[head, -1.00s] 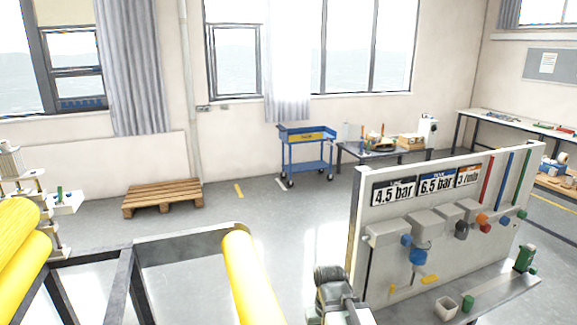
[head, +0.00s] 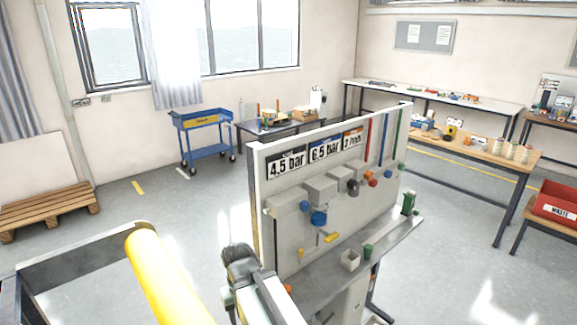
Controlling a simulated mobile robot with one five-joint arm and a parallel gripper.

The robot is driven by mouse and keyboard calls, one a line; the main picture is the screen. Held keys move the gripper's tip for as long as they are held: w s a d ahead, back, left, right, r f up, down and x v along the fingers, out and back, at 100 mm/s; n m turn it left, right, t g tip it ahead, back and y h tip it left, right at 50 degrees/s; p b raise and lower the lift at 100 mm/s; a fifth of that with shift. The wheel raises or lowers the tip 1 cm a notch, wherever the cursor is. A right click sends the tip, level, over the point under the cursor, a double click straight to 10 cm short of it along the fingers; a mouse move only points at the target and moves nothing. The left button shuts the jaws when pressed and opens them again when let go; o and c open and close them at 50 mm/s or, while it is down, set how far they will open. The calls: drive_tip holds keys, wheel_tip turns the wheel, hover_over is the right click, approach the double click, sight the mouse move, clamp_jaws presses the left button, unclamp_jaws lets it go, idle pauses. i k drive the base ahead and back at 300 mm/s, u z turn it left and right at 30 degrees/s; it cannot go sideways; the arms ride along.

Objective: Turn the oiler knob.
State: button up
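The white air-service panel (head: 300,160) stands right of centre in the head view. It carries a row of grey units under three signs reading 4.5 bar, 6.5 bar and what looks like 2 /min. A blue knob (head: 304,206), a dark knob (head: 352,188), a red knob (head: 372,182) and a smaller blue knob (head: 388,174) stick out from the row. I cannot tell which is the oiler knob. My gripper (head: 240,254) seems to be the dark end of my arm, left of the panel and apart from the knobs. Its fingers cannot be made out.
A shelf (head: 330,268) below the panel holds a white cup (head: 350,260) and green items. A yellow roller (head: 165,280) in a dark frame stands at lower left. Floor between is open.

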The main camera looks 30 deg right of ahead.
sight(369, 175)
drive_tip(key=z, duration=0.8)
drive_tip(key=k, duration=1.1)
drive_tip(key=z, duration=0.2)
drive_tip(key=i, duration=1)
drive_tip(key=z, duration=0.05)
